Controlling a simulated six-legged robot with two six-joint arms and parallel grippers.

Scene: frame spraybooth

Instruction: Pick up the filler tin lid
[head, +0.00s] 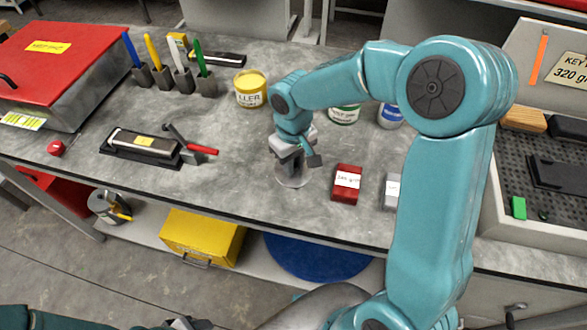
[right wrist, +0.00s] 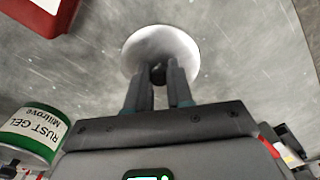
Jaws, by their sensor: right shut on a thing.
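The filler tin lid (head: 293,176) is a pale grey round disc with a dark knob in its middle, on or just above the grey bench top. My right gripper (head: 297,160) is above it and hides part of it. In the right wrist view the lid (right wrist: 180,42) lies beyond my right fingertips (right wrist: 159,78), which are shut on its dark knob. I cannot tell whether the lid touches the bench. The yellow filler tin (head: 250,90) stands behind and left of the lid. A grey part at the bottom edge may be my left gripper (head: 185,324); its jaws are unclear.
A red block (head: 347,183) and a grey block (head: 391,191) lie right of the lid. The rust gel tin (head: 344,114) and a blue-labelled tin (head: 390,116) stand behind. A black-based sanding block (head: 143,145) and a red-handled tool (head: 201,149) lie left. Bare bench separates them from the lid.

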